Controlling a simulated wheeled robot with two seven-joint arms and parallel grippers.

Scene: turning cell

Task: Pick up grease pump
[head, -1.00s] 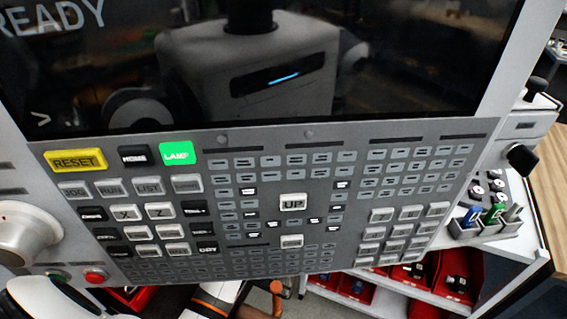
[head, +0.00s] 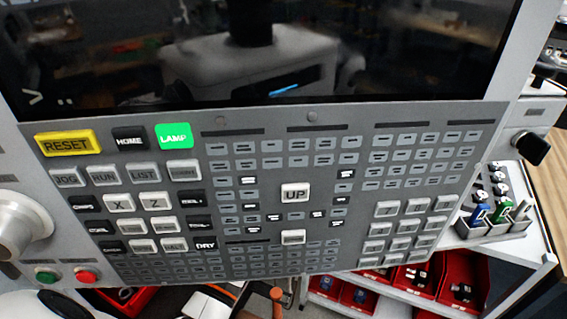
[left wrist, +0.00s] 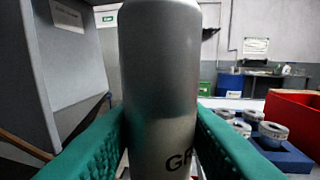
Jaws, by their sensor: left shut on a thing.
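The grease pump (left wrist: 160,65) is a grey cylinder with dark letters starting "GR" low on its side. It fills the middle of the left wrist view and stands upright in that picture. My left gripper (left wrist: 161,120) has green ribbed fingers, one on each side of the cylinder, and is shut on it. I cannot make out the pump or either gripper in the head view.
A machine control panel (head: 330,218) with a dark screen (head: 400,50) fills most of the head view. Red bins (head: 405,280) sit on a shelf below right. In the left wrist view, metal rings stand on a blue block (left wrist: 285,155) beside a red box (left wrist: 295,115).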

